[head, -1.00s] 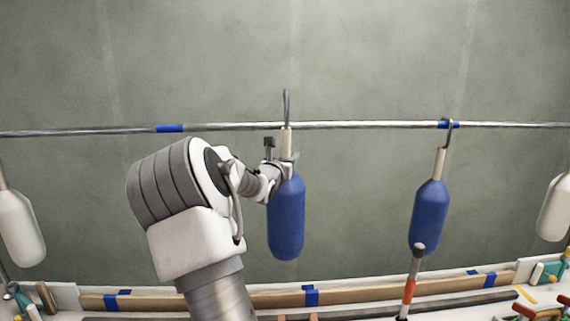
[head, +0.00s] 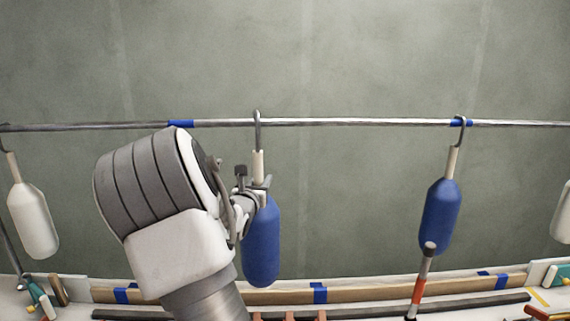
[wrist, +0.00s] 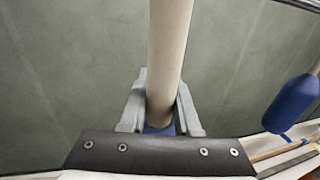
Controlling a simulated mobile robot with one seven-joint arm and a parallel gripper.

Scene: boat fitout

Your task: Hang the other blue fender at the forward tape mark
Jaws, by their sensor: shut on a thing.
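My gripper (head: 259,184) is shut on the pale neck of a blue fender (head: 262,245). The neck also shows between the fingers in the wrist view (wrist: 168,55). The fender hangs upright, with its metal hook (head: 257,128) at the rail's height; I cannot tell whether the hook touches the rail. The rail (head: 330,122) runs across the view. One blue tape mark (head: 181,123) is on the rail left of the held fender. Another blue tape mark (head: 461,122) is at the right, where a second blue fender (head: 440,215) hangs by its hook, slightly tilted.
White fenders hang at the far left (head: 33,220) and at the right edge (head: 562,212). Below, a wooden plank (head: 270,296) with blue tape lies along the bench. The rail between the blue fenders is clear.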

